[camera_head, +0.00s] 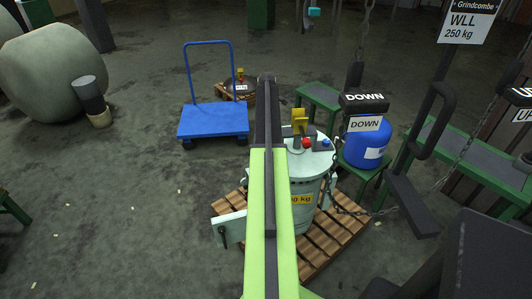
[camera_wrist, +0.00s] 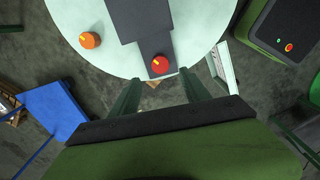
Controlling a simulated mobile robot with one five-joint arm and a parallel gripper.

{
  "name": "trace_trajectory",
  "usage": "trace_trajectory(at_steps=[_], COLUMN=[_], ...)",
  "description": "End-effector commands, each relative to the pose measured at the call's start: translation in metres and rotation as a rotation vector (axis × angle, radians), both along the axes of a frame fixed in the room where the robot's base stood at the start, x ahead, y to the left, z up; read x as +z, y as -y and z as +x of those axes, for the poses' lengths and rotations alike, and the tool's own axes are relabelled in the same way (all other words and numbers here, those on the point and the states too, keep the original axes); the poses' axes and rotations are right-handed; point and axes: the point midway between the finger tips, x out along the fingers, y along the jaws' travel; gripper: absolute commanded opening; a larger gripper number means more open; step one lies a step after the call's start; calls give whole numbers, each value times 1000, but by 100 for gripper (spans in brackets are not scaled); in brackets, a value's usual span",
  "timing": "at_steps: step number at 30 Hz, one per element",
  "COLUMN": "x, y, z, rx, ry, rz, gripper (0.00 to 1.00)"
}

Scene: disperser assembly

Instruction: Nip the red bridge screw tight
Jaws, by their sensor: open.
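The red bridge screw (camera_wrist: 160,65) is a round red knob with a yellow mark, at the edge of a dark grey bridge plate (camera_wrist: 140,22) on a pale round lid (camera_wrist: 205,25). In the head view a red knob (camera_head: 307,142) shows on top of the pale drum (camera_head: 312,170). My gripper (camera_wrist: 160,76) is open and empty in the wrist view. Its two dark green fingers point toward the lid's edge, one on either side of the line to the red screw. I cannot tell their height above it. In the head view my arm hides the gripper.
An orange knob (camera_wrist: 90,40) sits on the lid to the left. In the head view a blue knob (camera_head: 326,144) and a yellow part (camera_head: 299,118) stand close by. A blue cylinder (camera_head: 366,140) and hanging chains crowd the right. A blue trolley (camera_head: 212,120) stands behind left.

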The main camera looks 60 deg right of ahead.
Motion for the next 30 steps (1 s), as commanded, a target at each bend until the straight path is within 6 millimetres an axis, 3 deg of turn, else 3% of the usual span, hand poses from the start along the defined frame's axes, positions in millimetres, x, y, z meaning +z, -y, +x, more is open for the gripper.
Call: trace_trajectory(at_steps=[1, 9, 21, 30], x=[-22, -73, -78, -78], y=[0, 0, -1, -1], z=[0, 0, 1, 1], rx=[0, 0, 1, 1], ry=[0, 0, 0, 0], rz=[0, 0, 0, 0], gripper=[55, 55, 53, 14])
